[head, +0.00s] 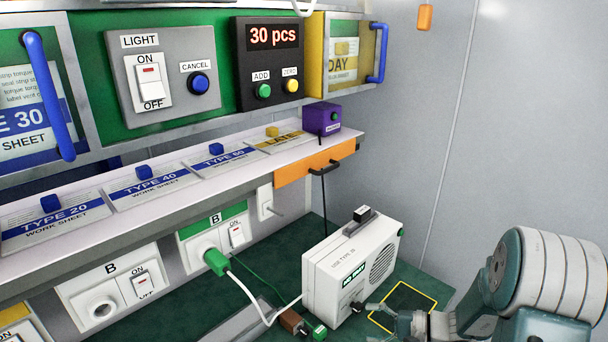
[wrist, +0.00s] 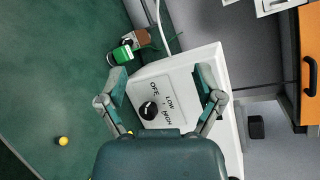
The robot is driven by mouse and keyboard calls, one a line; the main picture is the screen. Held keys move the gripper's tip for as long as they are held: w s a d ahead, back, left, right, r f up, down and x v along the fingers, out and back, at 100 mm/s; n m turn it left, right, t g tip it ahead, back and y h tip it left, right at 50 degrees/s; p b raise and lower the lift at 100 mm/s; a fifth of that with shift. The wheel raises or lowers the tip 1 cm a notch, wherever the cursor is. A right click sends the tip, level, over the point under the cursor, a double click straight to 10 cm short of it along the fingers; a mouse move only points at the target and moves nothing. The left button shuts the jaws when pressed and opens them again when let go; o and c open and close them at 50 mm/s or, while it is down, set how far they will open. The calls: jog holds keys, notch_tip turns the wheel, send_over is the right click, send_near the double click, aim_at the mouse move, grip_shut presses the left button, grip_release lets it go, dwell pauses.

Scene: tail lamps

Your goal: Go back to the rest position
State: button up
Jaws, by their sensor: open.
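My gripper (wrist: 163,92) is open in the wrist view, its two fingers apart on either side of a white box's control face. The white box (head: 338,262) stands on the green surface in the head view, and its face with a black knob (wrist: 148,110) marked OFF, LOW and HIGH shows in the wrist view. In the head view my gripper (head: 385,316) is at the lower right, close to the box's knob side. I cannot tell whether the fingers touch the box. Nothing shows held between them.
A green plug (head: 215,262) sits in a socket, with a white cable running to the box. A brown connector (head: 292,321) and a small green block (head: 319,332) lie by the box. A shelf with an orange drawer (head: 314,164) overhangs behind. A yellow-outlined area (head: 402,287) lies right of the box.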

jog(key=s+a+r+n+g+h, duration=0.2)
jog(key=s+r+n+g+h, duration=0.1)
jog(key=s+r, duration=0.25)
jog(key=s+a+r+n+g+h, duration=0.2)
jog(key=s+a+r+n+h, duration=0.15)
jog(key=s, duration=0.25)
jog(key=s+d+r+n+t+h, duration=0.2)
jog(key=s+d+r+t+h, duration=0.3)
jog(key=s+r+h, duration=0.3)
jog(key=shift+s+d+r+n+t, duration=0.25)
jog(key=shift+s+r+n+t, duration=0.1)
jog(key=shift+s+r, duration=0.35)
jog(key=shift+w, duration=0.1)
jog(key=shift+c, duration=0.2)
dwell(1.3)
